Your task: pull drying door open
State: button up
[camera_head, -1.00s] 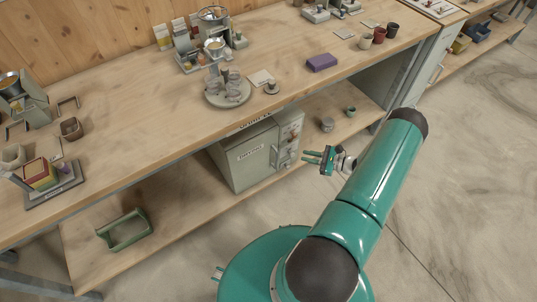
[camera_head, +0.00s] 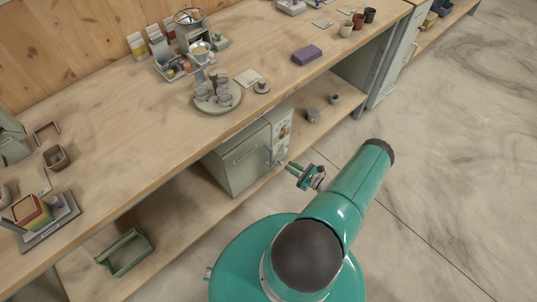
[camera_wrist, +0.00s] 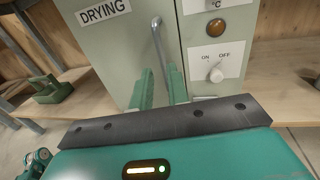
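The drying door (camera_wrist: 110,45) is the front of a grey-green oven-like cabinet, labelled DRYING, under the bench. It looks shut, and it also shows in the head view (camera_head: 243,163). Its upright metal handle (camera_wrist: 157,40) is near the door's right edge. My gripper (camera_wrist: 159,78) is open, with two green fingers pointing at the door. The handle's lower part lies in line with the gap between the fingers. Whether the fingertips reach around it or stop short, I cannot tell. In the head view my gripper (camera_head: 287,167) is close to the door's right side.
A control panel with an ON/OFF knob (camera_wrist: 216,72) and a brown button (camera_wrist: 215,28) is right of the door. The bench top (camera_head: 130,130) overhangs the cabinet. A green caddy (camera_head: 125,252) stands on the lower shelf at left. Open floor (camera_head: 450,190) lies right.

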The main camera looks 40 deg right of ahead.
jog(key=x, duration=1.1)
jog(key=shift+w, duration=0.3)
jog(key=shift+a, duration=0.1)
grip_shut()
